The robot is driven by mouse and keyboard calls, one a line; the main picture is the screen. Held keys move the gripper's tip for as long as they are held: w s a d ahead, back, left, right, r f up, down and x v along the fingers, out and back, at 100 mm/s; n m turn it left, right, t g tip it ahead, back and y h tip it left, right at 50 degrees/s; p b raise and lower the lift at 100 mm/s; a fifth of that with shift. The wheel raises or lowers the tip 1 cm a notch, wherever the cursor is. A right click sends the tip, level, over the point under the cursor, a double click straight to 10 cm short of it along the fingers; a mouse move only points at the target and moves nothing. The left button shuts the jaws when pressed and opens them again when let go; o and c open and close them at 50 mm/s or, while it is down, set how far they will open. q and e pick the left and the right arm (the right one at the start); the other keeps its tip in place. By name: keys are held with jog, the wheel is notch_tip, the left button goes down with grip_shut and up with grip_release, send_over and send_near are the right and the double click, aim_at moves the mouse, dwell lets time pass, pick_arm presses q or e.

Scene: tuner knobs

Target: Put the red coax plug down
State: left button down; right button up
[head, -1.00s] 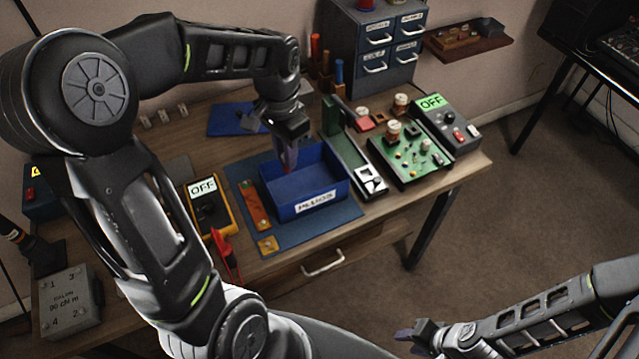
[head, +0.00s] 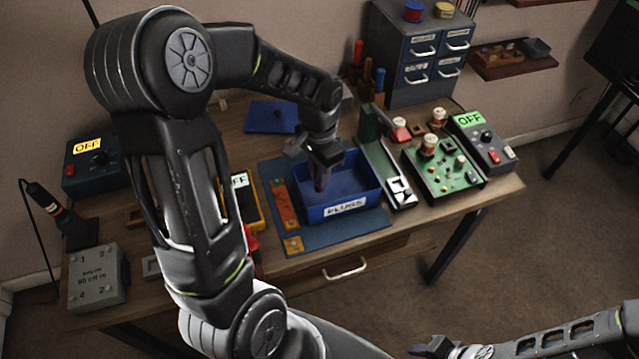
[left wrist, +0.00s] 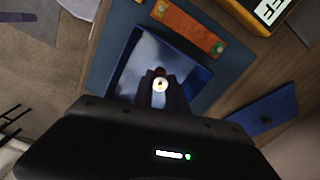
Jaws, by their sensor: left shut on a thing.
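My left gripper (head: 321,184) points down into the open blue bin (head: 345,208) labelled PLUGS. In the left wrist view, its fingers (left wrist: 161,92) are shut on the coax plug (left wrist: 160,84), seen end-on as a pale ring with a gold centre. A little reddish brown shows just behind the ring; the plug's red body is mostly hidden by the fingers. The bin's pale inside (left wrist: 150,55) lies below the plug. I cannot tell whether the plug touches the bin floor. My right gripper (head: 432,346) is low at the bottom edge, away from the table, its jaws unclear.
The bin stands on a blue mat (head: 275,185) beside an orange strip (head: 285,203). A green-and-white fixture (head: 378,150) stands close to its right, with a green circuit board (head: 445,170) beyond. A yellow meter (head: 250,207) is left of the mat.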

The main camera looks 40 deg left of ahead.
pick_arm(q)
jog(key=shift+f, duration=1.85)
jog(key=shift+f, duration=0.1)
jog(key=c, duration=1.3)
grip_release()
notch_tip(320, 180, up, 12)
jog(key=shift+r, duration=0.15)
